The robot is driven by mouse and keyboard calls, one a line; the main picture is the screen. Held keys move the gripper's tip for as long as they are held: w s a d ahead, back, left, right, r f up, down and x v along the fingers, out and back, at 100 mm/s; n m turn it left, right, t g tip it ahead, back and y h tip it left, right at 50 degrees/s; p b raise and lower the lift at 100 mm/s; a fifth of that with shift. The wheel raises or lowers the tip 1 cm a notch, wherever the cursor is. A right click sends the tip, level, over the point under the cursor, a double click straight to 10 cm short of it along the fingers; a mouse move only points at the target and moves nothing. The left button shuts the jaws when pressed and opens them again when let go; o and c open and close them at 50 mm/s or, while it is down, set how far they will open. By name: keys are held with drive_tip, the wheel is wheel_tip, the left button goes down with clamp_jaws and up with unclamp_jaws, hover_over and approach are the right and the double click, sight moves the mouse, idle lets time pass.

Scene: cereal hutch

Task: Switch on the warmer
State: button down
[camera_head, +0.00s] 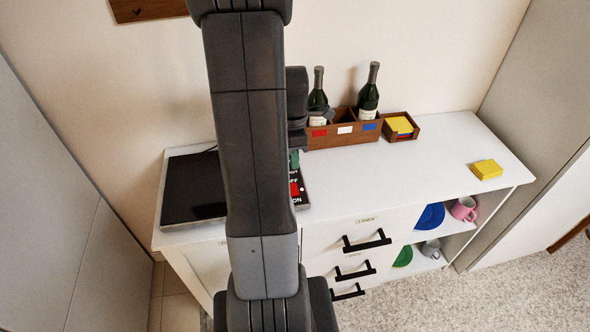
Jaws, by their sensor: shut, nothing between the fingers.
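The warmer's black plate (194,187) lies flat at the left end of the white cabinet top. To its right is a dark panel (302,198) with a red switch (295,189) and white lettering, including OFF and ON. My arm covers the panel's left part and the space between it and the plate. I cannot tell which way the switch is set. My gripper (297,142) shows only in part, beside my arm and above the panel in the picture. It is shut and empty. Its fingertips are unclear, and contact with the switch cannot be told.
A wooden box (344,136) with two dark bottles stands behind the panel, near the wall. A small wooden tray (402,127) holds yellow squares; a yellow stack (486,169) lies at right. Drawers (366,240) and open shelves with cups are below. The white top's middle is clear.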

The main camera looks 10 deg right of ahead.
drive_tip(key=shift+s+r, duration=0.15)
drive_tip(key=shift+r, duration=0.7)
drive_tip(key=shift+s+r, duration=0.1)
drive_tip(key=shift+r, duration=0.75)
drive_tip(key=shift+f, duration=0.15)
